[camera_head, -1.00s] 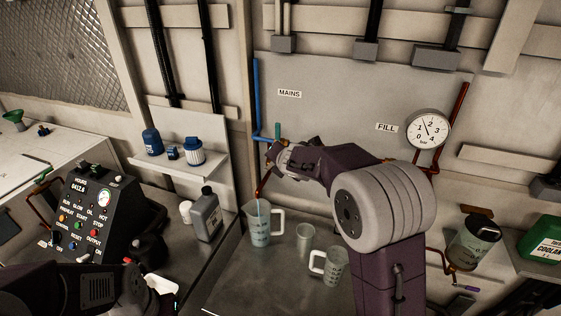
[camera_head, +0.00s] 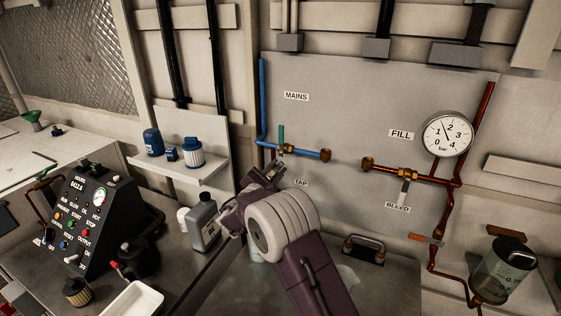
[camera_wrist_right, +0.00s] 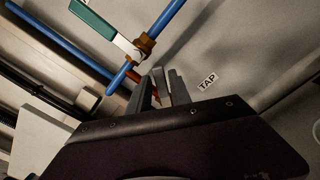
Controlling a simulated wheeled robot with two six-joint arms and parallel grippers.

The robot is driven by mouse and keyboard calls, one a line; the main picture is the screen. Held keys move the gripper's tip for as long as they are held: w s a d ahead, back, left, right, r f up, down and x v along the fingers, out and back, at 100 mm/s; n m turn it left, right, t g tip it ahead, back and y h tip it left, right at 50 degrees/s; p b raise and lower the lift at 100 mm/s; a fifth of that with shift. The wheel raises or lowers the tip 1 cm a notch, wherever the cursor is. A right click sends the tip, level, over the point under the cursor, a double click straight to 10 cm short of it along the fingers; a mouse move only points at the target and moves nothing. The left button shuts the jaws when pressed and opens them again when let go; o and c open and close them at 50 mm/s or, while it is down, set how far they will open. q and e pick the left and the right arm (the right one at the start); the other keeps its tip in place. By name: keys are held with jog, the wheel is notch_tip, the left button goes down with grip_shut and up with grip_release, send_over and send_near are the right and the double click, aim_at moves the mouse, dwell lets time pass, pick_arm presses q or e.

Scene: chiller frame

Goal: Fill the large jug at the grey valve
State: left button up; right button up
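The grey lever (camera_head: 404,192) hangs down from a brass valve on the copper pipe, between the FILL and BLEED labels. The teal-handled valve (camera_head: 281,134) sits on the blue mains pipe, handle upright; it also shows in the right wrist view (camera_wrist_right: 104,27). My right gripper (camera_head: 272,172) is just below that valve. The large jug (camera_head: 257,250) is mostly hidden behind my right arm. My left gripper is out of view.
A pressure gauge (camera_head: 447,134) is on the wall above the copper pipes. A clear container (camera_head: 503,268) hangs at the right. A grey bottle (camera_head: 204,222) stands left of my right arm, beside the control box (camera_head: 85,215). A white tray (camera_head: 134,299) lies in front.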

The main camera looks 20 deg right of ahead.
aim_at(280, 166)
jog(key=p+x, duration=0.1)
jog(key=x, duration=0.4)
jog(key=shift+c, duration=0.4)
grip_shut()
dwell(0.9)
